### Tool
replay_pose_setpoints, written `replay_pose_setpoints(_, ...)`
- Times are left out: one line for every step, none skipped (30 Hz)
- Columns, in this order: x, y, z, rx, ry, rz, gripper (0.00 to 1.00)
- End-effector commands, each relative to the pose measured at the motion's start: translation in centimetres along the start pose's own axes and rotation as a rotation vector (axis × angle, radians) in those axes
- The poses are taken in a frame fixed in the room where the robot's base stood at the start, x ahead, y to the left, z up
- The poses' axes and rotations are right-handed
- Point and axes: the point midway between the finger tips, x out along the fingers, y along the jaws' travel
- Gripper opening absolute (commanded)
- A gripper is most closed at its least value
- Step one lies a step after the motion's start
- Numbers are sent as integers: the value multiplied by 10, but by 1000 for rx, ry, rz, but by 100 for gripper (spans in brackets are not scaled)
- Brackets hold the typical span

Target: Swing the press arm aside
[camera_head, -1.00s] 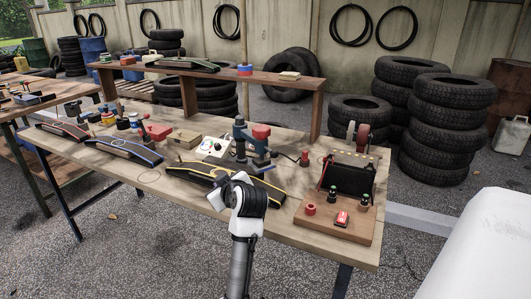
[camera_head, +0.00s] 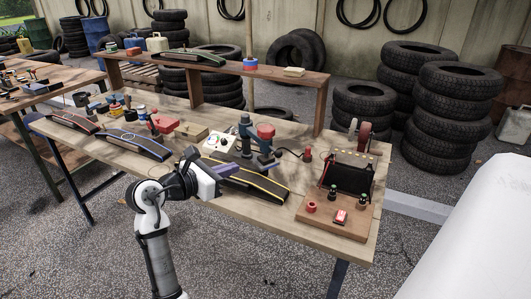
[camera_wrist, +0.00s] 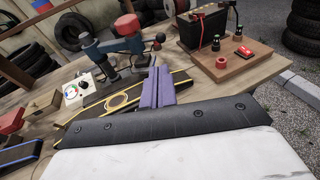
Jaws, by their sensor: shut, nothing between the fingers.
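The press (camera_head: 245,133) stands on the wooden bench. It has a blue-grey post, a horizontal arm and a red cylinder (camera_head: 266,131) on the arm's right side. In the wrist view the press arm (camera_wrist: 113,45) reaches from the post on the left to the red-topped part (camera_wrist: 127,24) on the right. My gripper (camera_head: 233,169) is shut and empty, its purple fingers (camera_wrist: 158,82) side by side. It is in front of the press, over the black, yellow-edged ramp (camera_head: 262,187). No contact with the press shows.
A wooden board with a black box (camera_head: 350,177), red cap and posts sits at the bench's right. A raised shelf (camera_head: 230,80) runs behind. Blue-edged (camera_head: 135,144) and red-edged ramps lie farther left.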

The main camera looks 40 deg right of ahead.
Motion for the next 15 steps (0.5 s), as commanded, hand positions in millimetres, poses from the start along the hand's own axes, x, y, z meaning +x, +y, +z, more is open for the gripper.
replay_pose_setpoints(0,-1,2,-15,-6,-7,0)
replay_pose_setpoints(1,-1,2,-20,-8,-10,0)
replay_pose_setpoints(5,-2,2,-23,-9,-12,0)
replay_pose_setpoints(8,-2,2,-23,-8,-13,0)
replay_pose_setpoints(12,-2,2,-22,-7,-13,0)
replay_pose_setpoints(18,-2,2,-21,-7,-13,0)
replay_pose_setpoints(23,-2,2,-20,-7,-13,0)
replay_pose_setpoints(29,-3,2,-20,-7,-14,0)
replay_pose_setpoints(37,-2,2,-21,-6,-14,0)
replay_pose_setpoints(44,-3,3,-20,-6,-13,0)
replay_pose_setpoints(50,-3,3,-20,-6,-14,0)
replay_pose_setpoints(59,-3,3,-21,-6,-14,0)
replay_pose_setpoints(66,-3,3,-20,-6,-13,0)
replay_pose_setpoints(72,-3,3,-20,-6,-12,0)
replay_pose_setpoints(81,-3,3,-19,-5,-13,0)
